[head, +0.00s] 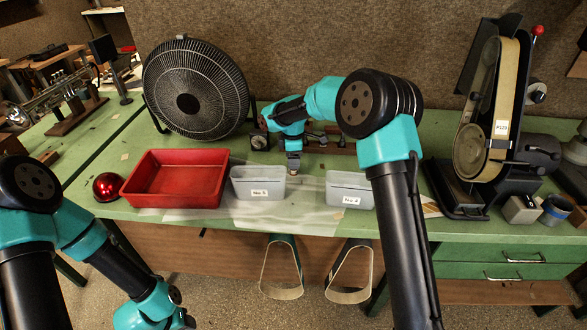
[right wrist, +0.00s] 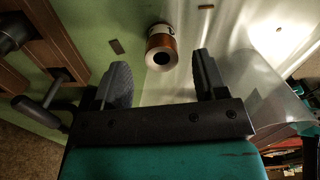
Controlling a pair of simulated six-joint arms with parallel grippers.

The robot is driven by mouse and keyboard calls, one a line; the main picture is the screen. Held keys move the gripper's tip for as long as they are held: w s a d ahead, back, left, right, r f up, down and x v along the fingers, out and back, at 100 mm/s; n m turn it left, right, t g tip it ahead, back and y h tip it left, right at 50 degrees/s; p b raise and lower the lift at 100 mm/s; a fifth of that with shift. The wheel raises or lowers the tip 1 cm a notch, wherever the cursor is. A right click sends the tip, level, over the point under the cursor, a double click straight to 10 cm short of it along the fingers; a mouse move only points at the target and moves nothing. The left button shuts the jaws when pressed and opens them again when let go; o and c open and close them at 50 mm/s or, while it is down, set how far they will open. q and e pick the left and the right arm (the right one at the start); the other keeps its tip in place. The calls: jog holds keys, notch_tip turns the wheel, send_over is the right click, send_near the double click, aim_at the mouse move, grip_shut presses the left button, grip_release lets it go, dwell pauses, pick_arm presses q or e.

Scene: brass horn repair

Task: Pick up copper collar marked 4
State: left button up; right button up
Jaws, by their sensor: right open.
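A copper-coloured collar (right wrist: 161,48) with a pale band at one end and a dark round opening shows in the right wrist view. It lies on the green bench, just beyond the fingertips and roughly between their lines. No number is readable on it. My right gripper (right wrist: 160,75) is open, with its two dark fingers apart and nothing between them. In the head view my right gripper (head: 293,166) points down at the bench behind the grey bins, and I cannot make out the collar there. My left arm is at lower left, and its gripper is out of the frame.
A red tray (head: 146,197) and a red dome (head: 107,187) are at left. Grey bins labelled No 5 (head: 245,182) and No 2 (head: 338,190) stand near the front edge. A black fan (head: 205,75) is behind; a belt sander (head: 497,110) stands at right.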

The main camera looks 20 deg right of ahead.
jog(key=shift+s+f, duration=0.1)
jog(key=shift+f, duration=2.15)
jog(key=shift+c, duration=0.5)
jog(key=c, duration=1)
jog(key=shift+r, duration=0.15)
notch_tip(320, 180, up, 10)
jog(key=shift+f, duration=0.1)
